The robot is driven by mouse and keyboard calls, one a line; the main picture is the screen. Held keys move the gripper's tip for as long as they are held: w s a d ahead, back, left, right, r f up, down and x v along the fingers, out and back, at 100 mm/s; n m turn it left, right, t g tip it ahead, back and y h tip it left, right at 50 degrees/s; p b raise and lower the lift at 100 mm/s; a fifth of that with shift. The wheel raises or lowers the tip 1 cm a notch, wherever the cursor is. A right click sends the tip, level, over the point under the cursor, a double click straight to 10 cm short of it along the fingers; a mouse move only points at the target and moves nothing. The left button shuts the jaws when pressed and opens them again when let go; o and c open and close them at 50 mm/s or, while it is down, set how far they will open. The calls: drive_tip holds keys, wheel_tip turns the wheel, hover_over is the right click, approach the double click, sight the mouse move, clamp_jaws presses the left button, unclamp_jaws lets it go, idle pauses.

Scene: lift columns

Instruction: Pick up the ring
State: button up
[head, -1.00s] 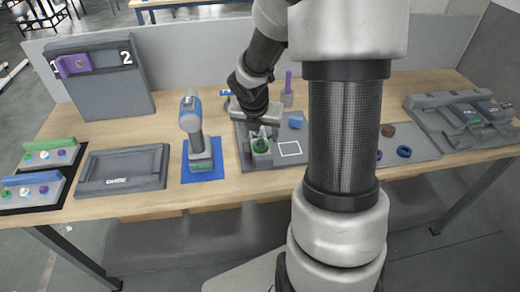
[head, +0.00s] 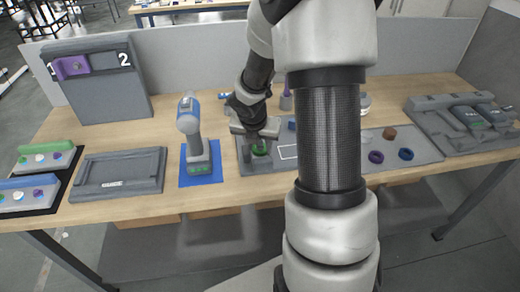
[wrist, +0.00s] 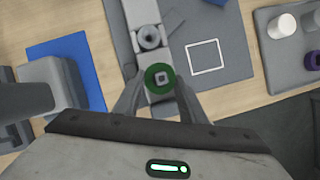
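A green ring (head: 261,151) sits on a grey fixture on the grey mat (head: 288,169) in the middle of the table. In the wrist view the green ring (wrist: 151,87) is round a small pale square peg. My gripper (head: 259,142) is over it, pointing down. In the wrist view my gripper (wrist: 160,88) is open, with one finger on each side of the ring and small gaps visible. I cannot tell the exact height of the fingertips against the ring. A purple ring (head: 376,157) and a blue ring (head: 406,154) lie on the right mat.
A drill (head: 190,125) stands on a blue mat (head: 200,177) left of my gripper. A grey tray (head: 100,180) is further left. A grey panel (head: 90,95) stands at the back left. A brown block (head: 390,133) and a grey case (head: 460,115) are on the right.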

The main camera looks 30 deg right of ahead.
drive_tip(key=shift+c, duration=1.1)
wheel_tip(320, 180, up, 10)
drive_tip(key=p, duration=0.4)
drive_tip(key=shift+r+p, duration=0.15)
drive_tip(key=shift+p, duration=0.2)
drive_tip(key=shift+r+p, duration=0.5)
drive_tip(key=shift+p, duration=0.15)
wheel_tip(320, 180, up, 7)
drive_tip(key=p, duration=0.5)
drive_tip(key=shift+r, duration=0.2)
idle(0.7)
